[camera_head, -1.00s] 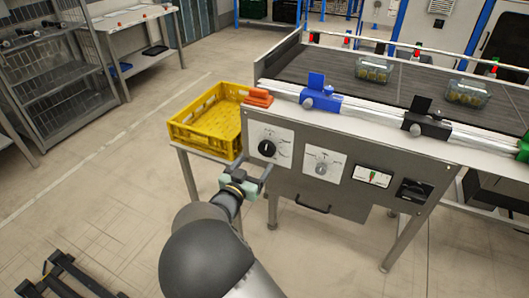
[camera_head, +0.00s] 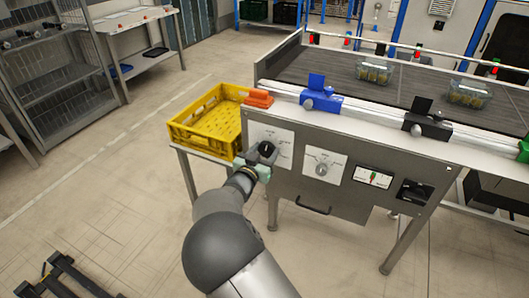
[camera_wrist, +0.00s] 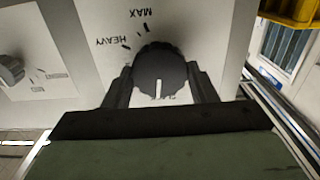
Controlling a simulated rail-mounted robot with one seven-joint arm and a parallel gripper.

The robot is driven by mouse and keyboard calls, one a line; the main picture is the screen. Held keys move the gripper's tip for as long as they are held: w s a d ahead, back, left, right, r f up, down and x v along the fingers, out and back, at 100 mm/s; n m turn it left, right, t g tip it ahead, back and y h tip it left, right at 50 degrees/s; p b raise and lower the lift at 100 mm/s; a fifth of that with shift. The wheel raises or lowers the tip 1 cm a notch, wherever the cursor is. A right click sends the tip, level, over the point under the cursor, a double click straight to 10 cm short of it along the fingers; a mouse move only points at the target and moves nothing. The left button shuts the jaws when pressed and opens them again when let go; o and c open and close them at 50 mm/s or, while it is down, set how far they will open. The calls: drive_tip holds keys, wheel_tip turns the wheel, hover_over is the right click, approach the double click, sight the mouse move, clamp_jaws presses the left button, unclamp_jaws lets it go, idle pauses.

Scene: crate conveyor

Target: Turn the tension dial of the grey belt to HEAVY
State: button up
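The black dial (camera_wrist: 160,68) sits on a white label plate (camera_head: 284,138) at the left of the machine's front panel. In the wrist view its white pointer mark points down the picture, away from the printed HEAVY (camera_wrist: 111,44) and MAX (camera_wrist: 140,20), toward print that is mostly hidden. My gripper (camera_wrist: 160,82) has one finger on each side of the dial; I cannot tell whether they touch it. In the head view my gripper (camera_head: 262,160) largely covers this dial. A second, grey dial (camera_head: 321,169) is on the middle plate; it also shows in the wrist view (camera_wrist: 10,70).
A yellow crate (camera_head: 190,137) stands left of the panel. A gauge (camera_head: 374,177), a black switch (camera_head: 412,192) and a handle (camera_head: 314,208) are on the panel. The dark grey belt (camera_head: 420,88) above carries clear boxes.

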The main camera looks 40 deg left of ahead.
drive_tip(key=shift+f+m+b, duration=0.1)
drive_tip(key=shift+m+b, duration=0.2)
drive_tip(key=shift+b, duration=0.05)
drive_tip(key=shift+d+f+m+b, duration=0.1)
drive_tip(key=shift+m+b, duration=0.7)
drive_tip(key=shift+b, duration=0.25)
drive_tip(key=m+b, duration=0.3)
drive_tip(key=b, duration=0.1)
drive_tip(key=shift+f+m, duration=0.1)
drive_tip(key=shift+m, duration=0.2)
drive_tip(key=m+b, duration=0.3)
drive_tip(key=b, duration=0.1)
drive_tip(key=shift+d+m, duration=0.1)
drive_tip(key=shift+m, duration=0.2)
drive_tip(key=m+b, duration=0.4)
drive_tip(key=b, duration=0.1)
drive_tip(key=shift+f+b, duration=0.1)
drive_tip(key=shift+b, duration=0.2)
drive_tip(key=m+b, duration=0.5)
drive_tip(key=shift+f, duration=0.1)
drive_tip(key=m+b, duration=0.3)
drive_tip(key=shift+m+b, duration=0.3)
drive_tip(key=shift+b, duration=0.05)
drive_tip(key=shift+r, duration=0.25)
